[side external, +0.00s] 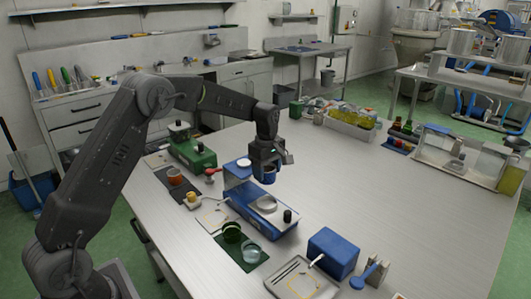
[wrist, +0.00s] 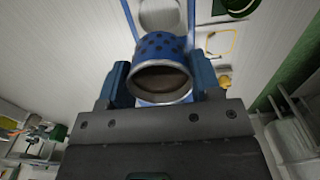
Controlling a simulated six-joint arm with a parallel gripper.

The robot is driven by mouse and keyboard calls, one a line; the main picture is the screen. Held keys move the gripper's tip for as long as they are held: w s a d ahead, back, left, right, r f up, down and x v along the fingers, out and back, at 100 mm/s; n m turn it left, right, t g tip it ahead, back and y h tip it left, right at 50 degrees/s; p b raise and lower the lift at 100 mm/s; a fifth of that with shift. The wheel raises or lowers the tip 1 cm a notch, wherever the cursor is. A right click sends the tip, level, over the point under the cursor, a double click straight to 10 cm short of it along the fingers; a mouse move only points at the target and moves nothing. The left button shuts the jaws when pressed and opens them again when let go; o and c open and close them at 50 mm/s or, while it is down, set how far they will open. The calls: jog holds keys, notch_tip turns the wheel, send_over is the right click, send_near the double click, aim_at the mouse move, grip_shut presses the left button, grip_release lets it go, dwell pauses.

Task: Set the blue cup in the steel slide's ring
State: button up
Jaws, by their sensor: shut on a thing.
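My gripper (side external: 268,158) is shut on the blue cup (side external: 266,175), held above the table beside the blue machine's upright. In the wrist view the cup (wrist: 162,72) is blue with dark dots and a pale rim, its mouth towards the camera, between the two blue fingers of my gripper (wrist: 163,82). The blue machine (side external: 242,203) has a round steel piece (side external: 266,203) on its bed, below the cup and apart from it. This round piece also shows beyond the cup in the wrist view (wrist: 160,14). I cannot make out the ring clearly.
A green machine (side external: 192,152) stands behind left, near an orange cup (side external: 174,176). A dark green cup (side external: 231,232) and a clear glass (side external: 251,251) stand in front of the blue machine. A blue box (side external: 333,250) is front right. The table right of the machine is clear.

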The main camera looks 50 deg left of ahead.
jog(key=shift+f, duration=3.2)
jog(key=shift+f, duration=0.6)
jog(key=shift+f, duration=0.55)
jog(key=shift+f, duration=0.45)
jog(key=o, duration=1.1)
